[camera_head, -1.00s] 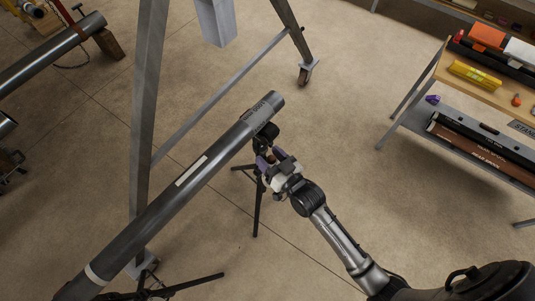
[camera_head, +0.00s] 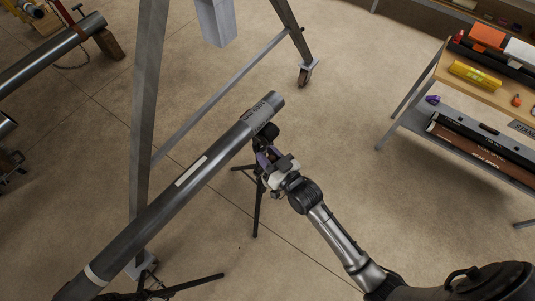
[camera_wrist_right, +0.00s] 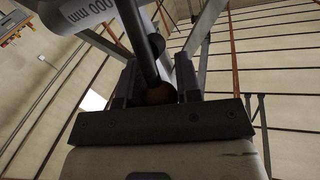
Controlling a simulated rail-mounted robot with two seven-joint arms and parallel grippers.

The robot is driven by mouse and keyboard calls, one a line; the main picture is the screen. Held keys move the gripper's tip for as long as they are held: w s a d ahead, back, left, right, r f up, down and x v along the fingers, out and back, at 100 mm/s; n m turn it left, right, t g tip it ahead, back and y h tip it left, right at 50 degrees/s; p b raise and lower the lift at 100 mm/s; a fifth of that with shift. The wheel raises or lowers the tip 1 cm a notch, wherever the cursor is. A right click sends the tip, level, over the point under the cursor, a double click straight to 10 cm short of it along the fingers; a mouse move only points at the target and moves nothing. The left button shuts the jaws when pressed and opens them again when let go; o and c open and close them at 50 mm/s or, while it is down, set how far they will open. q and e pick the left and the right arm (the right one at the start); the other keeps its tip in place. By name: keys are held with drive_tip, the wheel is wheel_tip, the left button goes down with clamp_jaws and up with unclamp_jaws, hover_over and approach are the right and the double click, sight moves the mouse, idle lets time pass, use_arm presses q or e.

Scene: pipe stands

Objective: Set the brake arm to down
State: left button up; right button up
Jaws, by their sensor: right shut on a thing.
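In the right wrist view, the gripper (camera_wrist_right: 157,78) is shut on a dark lever with a round brownish knob (camera_wrist_right: 158,94), which I take to be the brake arm (camera_wrist_right: 138,38). The knob sits low between the two fingers, and the rod runs up from it toward the pipe (camera_wrist_right: 84,12). The lever's far end is hidden. In the head view the lever cannot be made out. My left gripper is not in view.
A grey steel frame (camera_head: 148,110) with a caster (camera_head: 303,76) stands behind the pipe. A shelved workbench (camera_head: 440,75) with tools is at the right. Another pipe (camera_head: 50,55) lies at the upper left. The floor between gripper and workbench is clear.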

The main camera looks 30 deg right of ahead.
clamp_jaws()
drive_tip(key=shift+r, duration=0.1)
drive_tip(key=w+a+g+p, duration=0.1)
drive_tip(key=w+p, duration=0.1)
drive_tip(key=p, duration=0.2)
drive_tip(key=w+a+g+p, duration=0.1)
drive_tip(key=w+g+p, duration=0.1)
drive_tip(key=p, duration=0.3)
drive_tip(key=w+a+n+g+h+p, duration=0.1)
drive_tip(key=w+g+p, duration=0.1)
drive_tip(key=w+p, duration=0.1)
drive_tip(key=shift+w+p, duration=0.1)
drive_tip(key=shift+p, duration=0.65)
